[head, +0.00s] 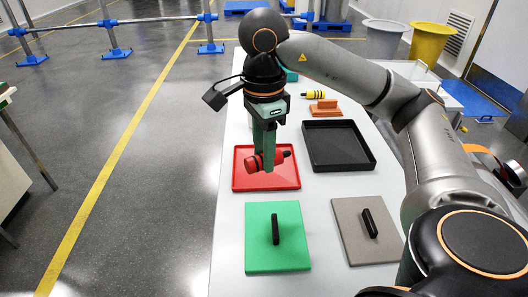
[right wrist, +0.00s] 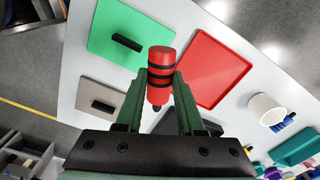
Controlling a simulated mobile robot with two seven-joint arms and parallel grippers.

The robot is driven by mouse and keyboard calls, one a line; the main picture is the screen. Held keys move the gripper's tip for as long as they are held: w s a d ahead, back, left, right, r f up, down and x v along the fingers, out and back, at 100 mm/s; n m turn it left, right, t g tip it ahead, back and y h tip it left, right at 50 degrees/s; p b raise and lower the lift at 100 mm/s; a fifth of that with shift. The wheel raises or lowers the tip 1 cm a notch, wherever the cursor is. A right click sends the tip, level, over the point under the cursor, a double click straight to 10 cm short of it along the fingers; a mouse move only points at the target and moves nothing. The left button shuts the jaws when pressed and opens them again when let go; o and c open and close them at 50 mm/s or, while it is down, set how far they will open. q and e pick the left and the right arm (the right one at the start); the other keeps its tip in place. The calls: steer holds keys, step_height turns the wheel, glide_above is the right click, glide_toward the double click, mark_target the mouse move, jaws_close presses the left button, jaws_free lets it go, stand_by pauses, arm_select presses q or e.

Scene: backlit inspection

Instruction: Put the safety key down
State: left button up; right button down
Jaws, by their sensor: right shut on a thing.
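My right gripper (head: 264,158) is shut on a red cylinder with black bands and a dark tip, which I take as the safety key (head: 281,158). In the head view it overlaps the red tray (head: 267,184) and appears held above it. In the right wrist view the key (right wrist: 160,62) sits between the two green fingers (right wrist: 161,82), in front of the gap between the green panel (right wrist: 105,28) and the red tray (right wrist: 222,68). The height of the key above the table is hard to judge. My left gripper is not in view.
The green panel (head: 258,240) and a grey panel (head: 352,238), each with a black handle, lie nearer on the white table (head: 228,220). A black tray (head: 338,150), an orange block (head: 325,110) and a yellow banded cylinder (head: 313,94) are farther back. A white cup (right wrist: 265,110) stands beyond the red tray.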

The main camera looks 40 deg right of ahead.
steer(key=w+d+f, duration=0.2)
steer(key=w, duration=0.1)
steer(key=w+d+f, duration=0.6)
steer(key=shift+w+f, duration=0.2)
steer(key=shift+w, duration=0.05)
steer(key=shift+w+d+f, duration=0.2)
steer(key=shift+w+f, duration=0.1)
steer(key=shift+f, duration=0.2)
steer(key=shift+w+d+f, duration=0.15)
steer(key=shift+f, duration=1.6)
steer(key=shift+f, duration=0.2)
steer(key=c, duration=0.5)
jaws_free()
steer(key=shift+r, duration=0.1)
